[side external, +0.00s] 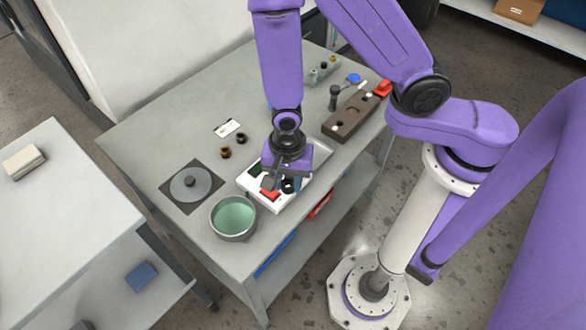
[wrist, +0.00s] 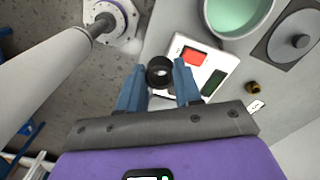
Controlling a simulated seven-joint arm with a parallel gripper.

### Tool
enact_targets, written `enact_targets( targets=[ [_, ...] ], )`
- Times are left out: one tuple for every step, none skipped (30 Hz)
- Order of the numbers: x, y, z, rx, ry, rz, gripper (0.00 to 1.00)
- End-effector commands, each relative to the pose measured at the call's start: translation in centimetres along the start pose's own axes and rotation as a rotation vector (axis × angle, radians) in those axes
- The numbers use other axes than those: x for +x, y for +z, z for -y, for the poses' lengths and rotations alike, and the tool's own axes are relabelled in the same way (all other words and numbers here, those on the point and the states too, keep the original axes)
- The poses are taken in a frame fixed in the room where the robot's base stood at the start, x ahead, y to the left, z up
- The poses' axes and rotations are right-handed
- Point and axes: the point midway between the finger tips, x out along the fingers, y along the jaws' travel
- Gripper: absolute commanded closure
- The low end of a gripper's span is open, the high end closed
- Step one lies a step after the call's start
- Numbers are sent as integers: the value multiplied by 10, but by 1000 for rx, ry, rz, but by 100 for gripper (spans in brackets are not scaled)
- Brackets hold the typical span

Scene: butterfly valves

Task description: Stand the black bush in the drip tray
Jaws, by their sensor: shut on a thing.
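My gripper (wrist: 160,78) is shut on the black bush (wrist: 159,68), a short dark ring with its open end toward the wrist camera. The gripper hides much of the tray's middle.
A brown block (side external: 350,117) lies behind right.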

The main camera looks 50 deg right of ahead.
Motion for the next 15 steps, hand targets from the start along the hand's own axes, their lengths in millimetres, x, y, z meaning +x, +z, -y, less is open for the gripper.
enact_targets(
  targets=[
    [2, -14, 2, 11, 1, 0, 99],
    [4, -23, 3, 12, 1, 0, 99],
    [7, -36, 4, 14, 2, 0, 99],
    [9, -47, 6, 15, 2, 0, 99],
    [11, -58, 6, 16, 2, 0, 99],
    [14, -73, 6, 16, 3, 0, 99],
    [16, -84, 5, 16, 2, 0, 99],
    [19, -96, 5, 16, 2, 0, 99],
    [22, -111, 3, 17, 2, 0, 99],
    [24, -121, 1, 17, 1, 0, 99],
    [26, -132, -1, 16, 2, 1, 99],
    [29, -145, -4, 15, 2, 1, 99],
    [31, -154, -6, 15, 2, 1, 99],
    [33, -163, -9, 14, 2, 1, 99],
    [35, -174, -12, 13, 2, 1, 99]
  ],
)
